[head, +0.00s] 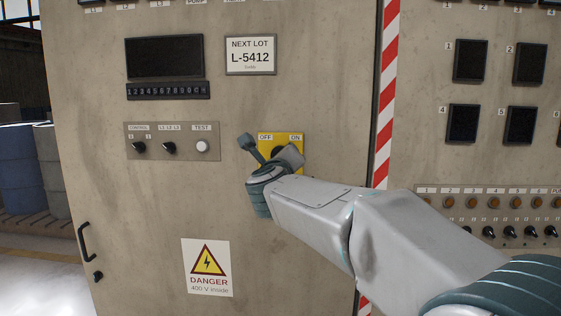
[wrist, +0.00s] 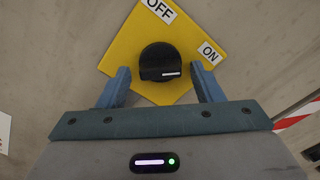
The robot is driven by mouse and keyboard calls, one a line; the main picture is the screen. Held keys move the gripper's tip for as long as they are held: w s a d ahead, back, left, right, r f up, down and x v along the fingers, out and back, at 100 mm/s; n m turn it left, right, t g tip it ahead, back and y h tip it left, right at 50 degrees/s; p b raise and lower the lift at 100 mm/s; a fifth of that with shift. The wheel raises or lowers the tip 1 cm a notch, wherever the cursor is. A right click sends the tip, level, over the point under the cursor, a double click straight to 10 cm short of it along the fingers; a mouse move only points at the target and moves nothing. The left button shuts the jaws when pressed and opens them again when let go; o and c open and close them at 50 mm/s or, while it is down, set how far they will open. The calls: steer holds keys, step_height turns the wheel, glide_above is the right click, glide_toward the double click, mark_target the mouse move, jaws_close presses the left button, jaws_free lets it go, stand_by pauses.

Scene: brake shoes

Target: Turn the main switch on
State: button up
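The main switch is a black rotary knob (wrist: 160,60) on a yellow plate (wrist: 122,52) with OFF and ON labels. In the wrist view the plate looks tilted, with OFF at the top and ON at the right. The knob's white mark lies at its right end, on the ON label's side. My gripper (wrist: 161,76) is open, with one blue finger on each side of the knob; I cannot tell whether they touch it. In the head view my gripper (head: 269,150) is in front of the yellow plate (head: 265,136) and partly hides the knob.
The cabinet door (head: 90,190) also carries a small control panel (head: 190,153), a lot card (head: 250,55), a danger sign (head: 207,268) and a handle (head: 84,243). A striped strip (head: 387,100) runs right of the switch. Rows of small switches (head: 510,232) lie further right.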

steer(key=s+p, duration=0.1)
steer(key=s, duration=1.2)
steer(key=shift+s+a, duration=0.2)
steer(key=shift+s, duration=0.2)
steer(key=shift+r, duration=0.1)
steer(key=s+d+f+n+g+p, duration=0.2)
steer(key=s+d+n+g+p, duration=0.5)
steer(key=n+p, duration=0.6)
steer(key=s+d+f+n+g+p, duration=0.2)
steer(key=s+d+n+g+p, duration=0.6)
steer(key=s+d+n+p, duration=0.3)
steer(key=s+n+p, duration=0.1)
steer(key=s+n, duration=0.1)
steer(key=n, duration=0.1)
steer(key=shift+s+f+y+p, duration=0.2)
steer(key=shift+f+y+p, duration=0.1)
steer(key=shift+f+p, duration=0.1)
